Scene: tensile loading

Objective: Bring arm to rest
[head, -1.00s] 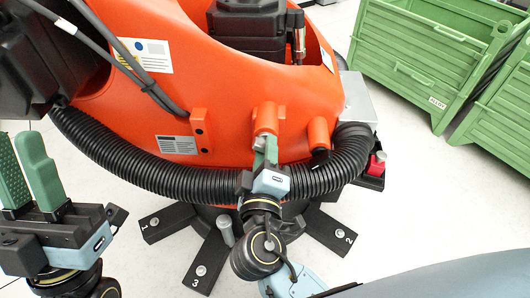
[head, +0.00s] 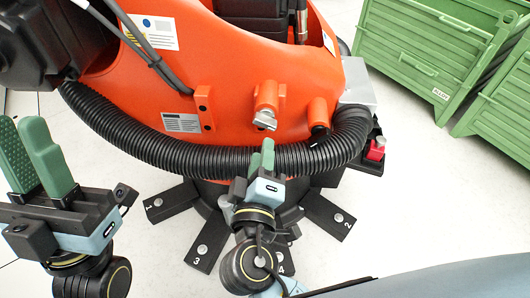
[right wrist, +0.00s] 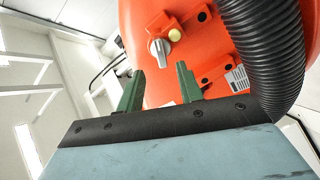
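My right gripper (head: 262,152) is in front of the orange machine (head: 235,80), close to its black corrugated hose (head: 205,155). Its green fingers stand apart with nothing between them in the right wrist view (right wrist: 158,78). A silver knob (head: 262,119) on an orange boss is just above the fingertips and apart from them; it also shows beyond the fingers in the right wrist view (right wrist: 160,50). My left gripper (head: 24,126) is at the left edge, its green fingers pointing up with a gap between them, empty.
A black base with numbered feet (head: 205,240) spreads below the machine. A second orange boss (head: 317,112) is right of the knob. Green metal crates (head: 415,60) stand at the upper right. The white floor (head: 400,200) between is clear.

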